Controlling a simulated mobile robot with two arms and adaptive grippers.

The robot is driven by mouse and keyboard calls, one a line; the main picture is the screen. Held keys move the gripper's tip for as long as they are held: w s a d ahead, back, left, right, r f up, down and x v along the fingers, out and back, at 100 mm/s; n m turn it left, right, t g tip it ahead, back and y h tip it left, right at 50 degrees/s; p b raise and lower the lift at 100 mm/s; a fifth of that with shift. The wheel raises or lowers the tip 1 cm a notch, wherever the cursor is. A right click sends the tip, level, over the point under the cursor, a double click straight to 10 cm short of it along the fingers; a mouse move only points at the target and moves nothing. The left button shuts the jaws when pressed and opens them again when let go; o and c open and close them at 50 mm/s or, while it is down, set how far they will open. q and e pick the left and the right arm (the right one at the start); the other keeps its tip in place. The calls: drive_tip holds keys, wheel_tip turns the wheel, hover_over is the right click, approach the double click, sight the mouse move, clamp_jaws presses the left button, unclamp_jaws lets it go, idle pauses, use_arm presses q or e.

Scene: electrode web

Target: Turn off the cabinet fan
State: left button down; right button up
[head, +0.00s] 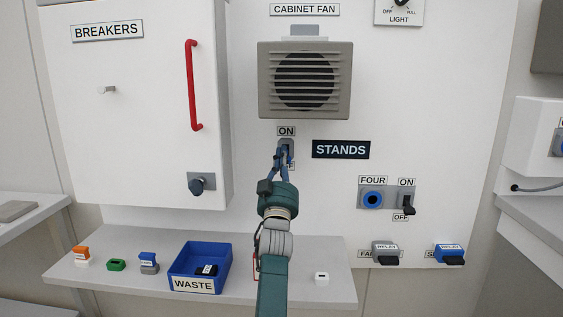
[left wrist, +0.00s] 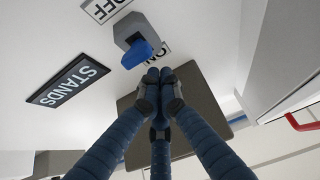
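The cabinet fan (head: 304,80) is a grey louvred box on the white panel, under the CABINET FAN label (head: 304,10). Below it is its switch (head: 289,145), with an ON label (head: 286,131) above and an OFF label below, mostly hidden by my gripper. In the left wrist view the switch has a grey base and a blue lever (left wrist: 137,54), which leans toward the ON label (left wrist: 166,49). My left gripper (head: 282,153) is in front of the switch. Its fingertips (left wrist: 158,75) are together, empty, close to the lever; contact is unclear. My right gripper is not in view.
A breaker cabinet (head: 140,110) with a red handle (head: 192,85) stands out at left. Another ON/OFF switch (head: 408,204) and a blue round button (head: 373,199) are at right. A blue WASTE bin (head: 182,262) and small blocks sit on the shelf below.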

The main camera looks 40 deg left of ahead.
use_arm(q)
drive_tip(key=s+d, duration=0.6)
drive_tip(key=s, duration=0.5)
drive_tip(key=shift+d+f, duration=0.35)
drive_tip(key=shift+f, duration=0.05)
